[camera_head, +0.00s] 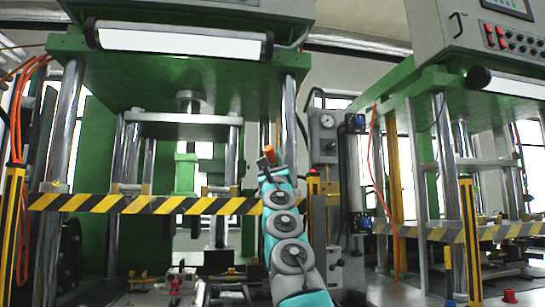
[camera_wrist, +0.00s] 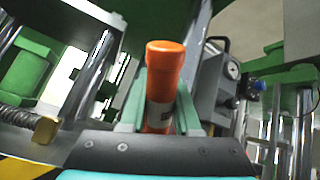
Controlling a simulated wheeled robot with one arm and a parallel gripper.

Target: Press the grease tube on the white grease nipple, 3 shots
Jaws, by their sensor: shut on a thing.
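My gripper (camera_wrist: 158,105) is shut on an orange grease tube (camera_wrist: 165,60), which stands up between the two pale green fingers in the wrist view. A light label shows low on the tube. In the head view my gripper (camera_head: 266,163) is raised in front of the green press, near its right post, with the orange tube (camera_head: 269,152) small at its tip. I cannot make out a white grease nipple in either view. The tube's front end touches nothing that I can see.
A black-and-yellow striped bar (camera_head: 130,204) crosses the press front. Steel posts (camera_head: 65,125) carry the green press head (camera_head: 180,85). A grey unit with a gauge (camera_head: 327,135) stands right of my arm. A second press (camera_head: 440,90) stands farther right.

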